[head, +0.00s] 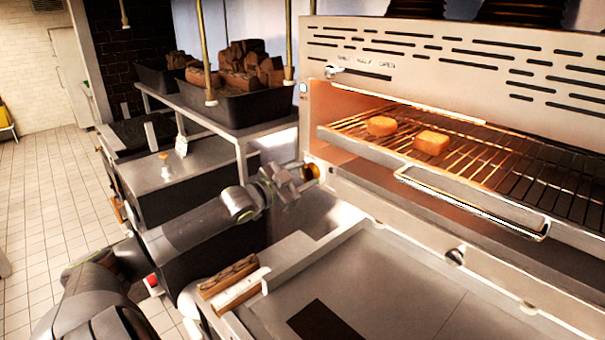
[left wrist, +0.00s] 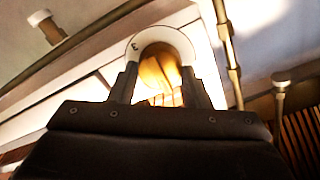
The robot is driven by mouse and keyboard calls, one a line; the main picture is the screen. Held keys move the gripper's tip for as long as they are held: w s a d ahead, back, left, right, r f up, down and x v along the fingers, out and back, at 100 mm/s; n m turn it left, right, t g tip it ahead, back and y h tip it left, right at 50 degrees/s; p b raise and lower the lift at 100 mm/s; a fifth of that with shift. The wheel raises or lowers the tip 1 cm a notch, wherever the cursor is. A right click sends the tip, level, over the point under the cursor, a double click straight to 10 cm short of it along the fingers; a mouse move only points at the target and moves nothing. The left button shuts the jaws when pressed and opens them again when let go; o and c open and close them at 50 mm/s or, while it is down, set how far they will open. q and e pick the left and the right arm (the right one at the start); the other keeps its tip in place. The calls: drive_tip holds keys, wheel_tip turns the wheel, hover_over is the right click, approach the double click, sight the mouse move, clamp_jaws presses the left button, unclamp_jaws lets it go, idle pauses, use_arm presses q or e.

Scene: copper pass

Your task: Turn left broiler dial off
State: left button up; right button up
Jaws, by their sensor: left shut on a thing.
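The broiler (head: 400,75) stands at the right in the head view, with its grill rack (head: 480,165) showing under the hood. The left broiler dial (head: 311,172) is a brass-coloured knob at the broiler's lower left front corner. My left gripper (head: 303,174) reaches it from the left and is shut on it. In the left wrist view the dial (left wrist: 160,75) shows between the two fingers, with a pale marked ring around it. The dial's exact angle is hard to read. My right gripper is not in view.
Two pieces of toasted food (head: 431,142) lie on the rack. A rack handle (head: 470,203) juts out in front. A flat steel counter (head: 390,285) lies below. Black bins of wood chunks (head: 238,100) stand on a shelf behind my arm. Tiled floor (head: 50,210) is open at the left.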

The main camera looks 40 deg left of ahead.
use_arm(q)
drive_tip(key=shift+r, duration=0.1)
idle(0.5)
drive_tip(key=o, duration=1)
drive_tip(key=shift+w, duration=0.1)
